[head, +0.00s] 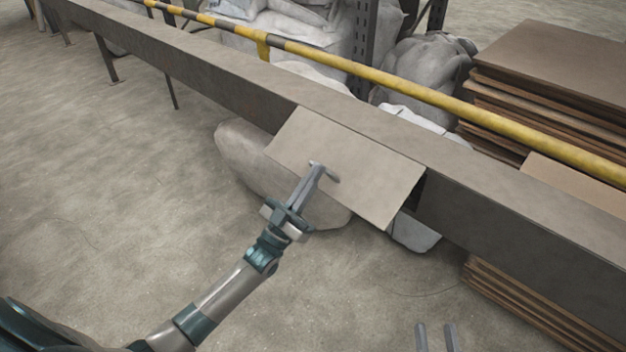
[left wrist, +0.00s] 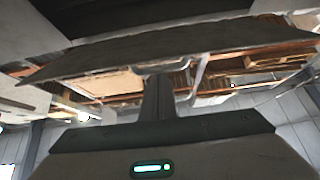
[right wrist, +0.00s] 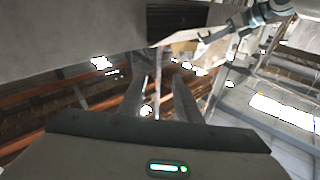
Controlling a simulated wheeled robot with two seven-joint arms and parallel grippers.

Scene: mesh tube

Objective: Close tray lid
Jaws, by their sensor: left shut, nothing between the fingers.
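The tray lid (head: 375,178) is a flat beige panel at the middle of the long grey tray (head: 480,185) in the head view. It slopes outward and down from the tray's top, with a dark gap under its right edge, so it stands open. A small handle (head: 331,174) sits on its face. My left gripper (head: 317,168) is shut and empty, its tips at the handle; I cannot tell whether they touch. The lid's underside or edge spans the left wrist view (left wrist: 110,58). My right gripper (head: 436,338) is open and empty, low and in front of the tray.
A yellow and black rail (head: 400,85) runs behind the tray. White sacks (head: 425,62) and stacked brown boards (head: 560,65) stand behind it. A large pale sack (head: 245,150) lies under the tray, and more boards (head: 530,305) lie at lower right. The floor at left is clear.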

